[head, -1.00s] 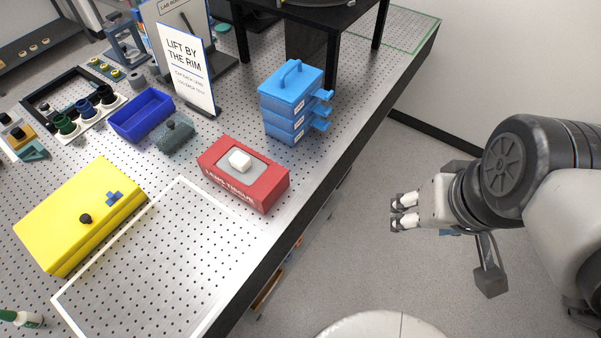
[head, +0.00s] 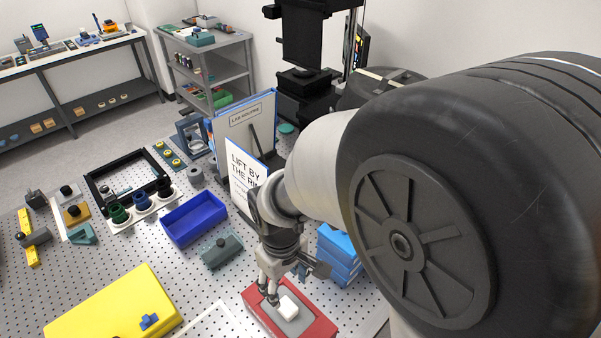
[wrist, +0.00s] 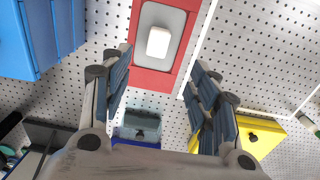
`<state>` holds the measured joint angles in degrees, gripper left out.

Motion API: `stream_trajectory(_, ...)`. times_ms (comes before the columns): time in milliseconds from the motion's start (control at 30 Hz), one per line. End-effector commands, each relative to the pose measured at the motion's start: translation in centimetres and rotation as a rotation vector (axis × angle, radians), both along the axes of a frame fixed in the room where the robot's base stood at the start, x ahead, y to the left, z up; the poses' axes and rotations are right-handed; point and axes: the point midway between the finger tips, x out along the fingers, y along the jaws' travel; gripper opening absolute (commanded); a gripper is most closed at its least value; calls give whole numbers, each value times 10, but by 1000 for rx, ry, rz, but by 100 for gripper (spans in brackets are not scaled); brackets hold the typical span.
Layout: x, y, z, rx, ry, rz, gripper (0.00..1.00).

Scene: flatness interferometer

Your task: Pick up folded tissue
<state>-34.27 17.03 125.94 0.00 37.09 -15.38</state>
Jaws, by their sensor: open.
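The folded tissue (head: 288,307) is a small white block on the grey top panel of the red tissue box (head: 318,330). In the wrist view the tissue (wrist: 158,42) lies ahead of my fingertips, near the top middle, and the red box (wrist: 152,82) surrounds its grey panel. My gripper (head: 267,292) is just left of the tissue in the head view, above the box. In the wrist view my gripper (wrist: 160,70) has its two fingers wide apart with nothing between them. The tissue is apart from both fingers.
A grey-green lidded block (head: 221,251), a blue bin (head: 193,218) and a yellow case (head: 115,312) lie to the left. An upright sign (head: 240,172) stands behind my wrist. Bare perforated bench lies between them.

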Motion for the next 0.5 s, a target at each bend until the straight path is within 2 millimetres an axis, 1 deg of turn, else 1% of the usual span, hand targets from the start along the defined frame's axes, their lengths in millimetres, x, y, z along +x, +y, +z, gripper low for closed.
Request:
stream_trajectory(33, -1, -1, -15, -3, 5, -1, 55)
stream_trajectory(200, -1, -1, -52, -3, 4, -2, 55)
stream_trajectory(300, 0, -1, -70, -2, 3, -2, 55)
stream_trajectory(400, 0, -1, -82, -1, 1, -2, 55)
stream_trajectory(500, 1, 0, -88, 0, 0, -2, 55)
